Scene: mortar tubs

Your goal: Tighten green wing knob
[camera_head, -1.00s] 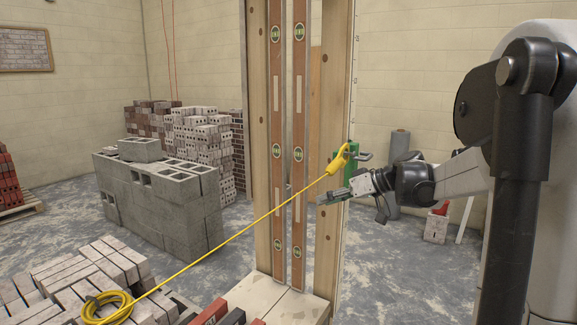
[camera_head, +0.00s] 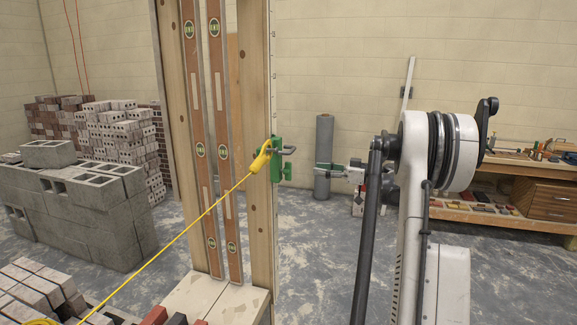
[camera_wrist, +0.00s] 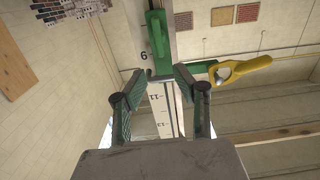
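A green clamp (camera_head: 277,160) with a yellow line block (camera_head: 260,160) is on the right edge of the wooden post. A green wing-shaped piece (camera_head: 287,171), apparently the wing knob, sticks out to its right. In the wrist view, the upright green wing knob (camera_wrist: 157,36) shows ahead, just beyond the fingertips, with the green clamp body (camera_wrist: 203,67) and yellow block (camera_wrist: 247,68) to its right. My gripper (camera_head: 318,168) points left at the knob from the right, with a gap between. In the wrist view my gripper (camera_wrist: 159,72) is open and empty, its fingers spread apart.
A taut yellow string runs from the block to lower left. Two long levels (camera_head: 220,140) stand against the post (camera_head: 258,130). A grey roll (camera_head: 323,155) stands behind my gripper. A workbench (camera_head: 510,212) is at right. Concrete blocks (camera_head: 90,210) are at left.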

